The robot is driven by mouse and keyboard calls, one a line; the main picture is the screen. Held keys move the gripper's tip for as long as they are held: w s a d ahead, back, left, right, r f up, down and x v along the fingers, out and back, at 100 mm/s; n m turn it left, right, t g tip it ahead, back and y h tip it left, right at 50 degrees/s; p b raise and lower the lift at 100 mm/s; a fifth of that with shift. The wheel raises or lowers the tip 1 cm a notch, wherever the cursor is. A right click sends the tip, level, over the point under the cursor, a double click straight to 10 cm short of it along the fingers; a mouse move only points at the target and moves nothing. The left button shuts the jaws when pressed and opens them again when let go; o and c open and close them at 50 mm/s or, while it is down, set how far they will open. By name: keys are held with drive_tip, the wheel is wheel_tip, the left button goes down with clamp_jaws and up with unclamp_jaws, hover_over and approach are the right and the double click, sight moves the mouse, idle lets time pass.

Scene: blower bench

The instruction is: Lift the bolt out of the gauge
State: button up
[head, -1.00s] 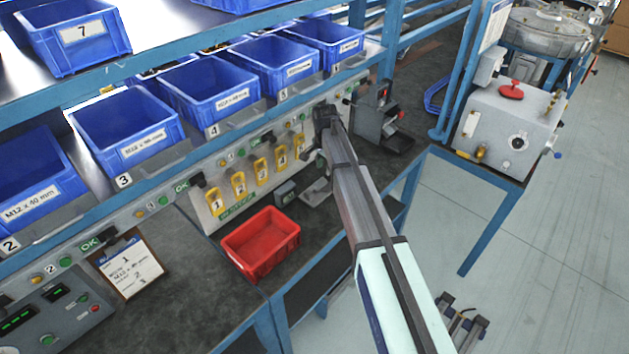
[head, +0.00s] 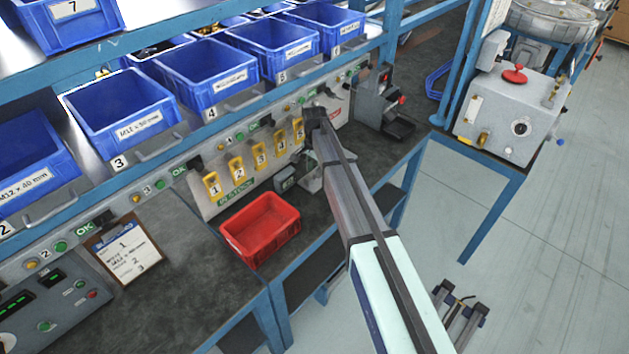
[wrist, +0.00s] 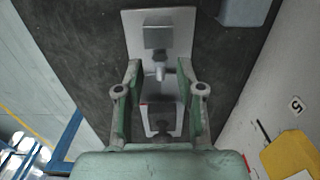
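The gauge (wrist: 183,30) is a light grey plate with blocks on it, seen from above in the wrist view. In the head view its grey base (head: 311,184) shows partly beside my arm. A small pale cylindrical piece (wrist: 159,73), perhaps the bolt, lies between the grey upper block and the lower block; I cannot tell for sure. My gripper (wrist: 160,90) is open, its two fingers well apart on either side of the gauge's lower part. I see no finger clearly touching anything. In the head view the fingers are mostly hidden behind my arm.
A red bin (head: 262,230) stands left of the gauge on the dark bench. A panel with numbered yellow tags (head: 236,168) runs close behind. A grey stand (head: 376,105) stands to the right. Blue bins (head: 122,115) line the shelf above.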

drive_tip(key=shift+f+b, duration=0.3)
drive_tip(key=shift+f, duration=0.8)
drive_tip(key=c, duration=0.7)
drive_tip(key=shift+r+p, duration=1.6)
drive_tip(key=shift+r, duration=1.95)
